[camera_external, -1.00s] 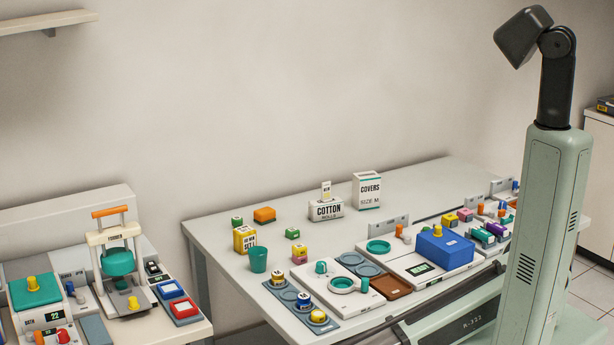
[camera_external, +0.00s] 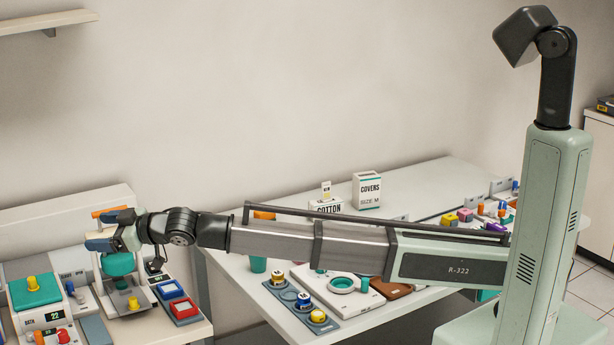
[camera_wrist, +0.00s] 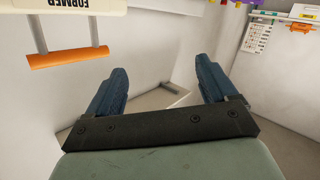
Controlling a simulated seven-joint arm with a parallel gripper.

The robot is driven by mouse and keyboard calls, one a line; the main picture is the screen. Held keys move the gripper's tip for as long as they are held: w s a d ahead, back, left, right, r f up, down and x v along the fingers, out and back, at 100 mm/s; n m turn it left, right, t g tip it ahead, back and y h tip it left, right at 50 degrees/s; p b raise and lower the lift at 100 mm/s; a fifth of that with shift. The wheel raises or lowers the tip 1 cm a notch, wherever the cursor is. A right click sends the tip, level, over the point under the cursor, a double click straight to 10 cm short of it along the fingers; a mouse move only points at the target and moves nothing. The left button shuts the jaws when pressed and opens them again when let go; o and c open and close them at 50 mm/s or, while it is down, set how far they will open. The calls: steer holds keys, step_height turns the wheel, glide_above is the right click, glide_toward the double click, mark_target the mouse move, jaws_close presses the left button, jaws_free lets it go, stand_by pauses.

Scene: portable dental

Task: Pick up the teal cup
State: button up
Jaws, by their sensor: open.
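My gripper (camera_external: 96,230) is well to the left of the cup, over the left bench at the orange-handled former machine (camera_external: 138,301). In the wrist view my gripper (camera_wrist: 160,82) has its two blue fingers spread apart with nothing between them. The cup does not show in the wrist view. The former's orange handle (camera_wrist: 68,58) shows there at the upper left.
A blue-rimmed and a red-rimmed box (camera_external: 184,308) sit right of the former. A gap separates the left bench from the long table (camera_external: 345,322). A covers box (camera_external: 366,190) stands behind.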

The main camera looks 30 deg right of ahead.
steer(key=w+d+r+m+t+h, duration=0.1)
steer(key=w+d+r+t+h, duration=0.15)
steer(key=w+d+r, duration=0.85)
steer(key=w+d+r+m+h, duration=0.1)
steer(key=w+d+r+h, duration=0.15)
steer(key=d, duration=0.75)
steer(key=g+h, duration=0.4)
steer(key=g, duration=0.8)
glide_above(258, 261)
steer(key=d, duration=0.4)
step_height(258, 261, down, 22)
steer(key=shift+t, duration=0.25)
steer(key=shift+x, duration=6.6)
steer(key=shift+d, duration=0.2)
steer(key=c, duration=1.1)
